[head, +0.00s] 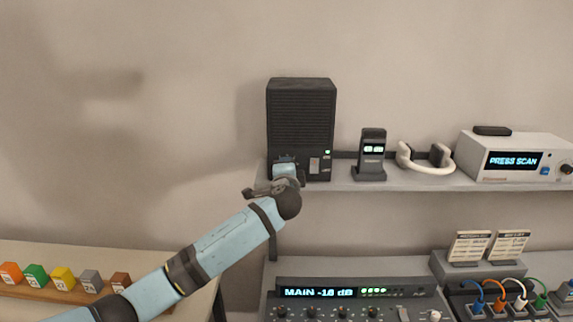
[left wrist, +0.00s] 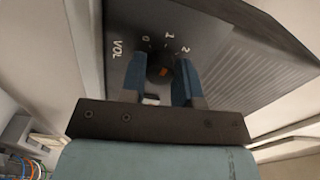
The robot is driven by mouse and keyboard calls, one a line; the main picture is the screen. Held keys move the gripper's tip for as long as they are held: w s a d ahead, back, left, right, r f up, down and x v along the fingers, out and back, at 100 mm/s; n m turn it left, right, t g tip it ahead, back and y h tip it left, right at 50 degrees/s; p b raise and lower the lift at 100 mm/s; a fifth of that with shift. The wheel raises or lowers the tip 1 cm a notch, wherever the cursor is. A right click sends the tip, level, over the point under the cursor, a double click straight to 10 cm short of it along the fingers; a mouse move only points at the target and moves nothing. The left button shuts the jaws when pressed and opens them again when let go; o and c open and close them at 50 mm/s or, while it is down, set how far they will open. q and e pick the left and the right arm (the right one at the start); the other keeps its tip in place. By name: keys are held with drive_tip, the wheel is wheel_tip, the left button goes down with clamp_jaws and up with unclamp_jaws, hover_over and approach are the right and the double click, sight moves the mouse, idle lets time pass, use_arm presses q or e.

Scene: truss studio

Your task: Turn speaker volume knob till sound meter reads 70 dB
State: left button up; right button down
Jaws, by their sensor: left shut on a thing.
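The black speaker (head: 301,118) stands on the shelf in the head view. My left gripper (left wrist: 160,85) is shut on the knob, one blue finger on each side. In the head view my left gripper (head: 286,165) is at the speaker's lower front and hides the knob. The sound meter (head: 372,152) stands upright right of the speaker; its green digits are too small to read. My right gripper is not in view.
White headphones (head: 425,160) and a scanner box (head: 513,157) reading "PRESS SCAN" share the shelf (head: 420,183). Below is a mixer (head: 350,306) with a "MAIN -18 dB" display, and coloured cables at right. Coloured blocks (head: 62,278) sit on a table at lower left.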

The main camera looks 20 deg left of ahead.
use_arm(q)
drive_tip(key=m, duration=0.9)
drive_tip(key=shift+m+p, duration=0.35)
drive_tip(key=shift+m, duration=0.05)
idle(0.4)
drive_tip(key=o, duration=0.9)
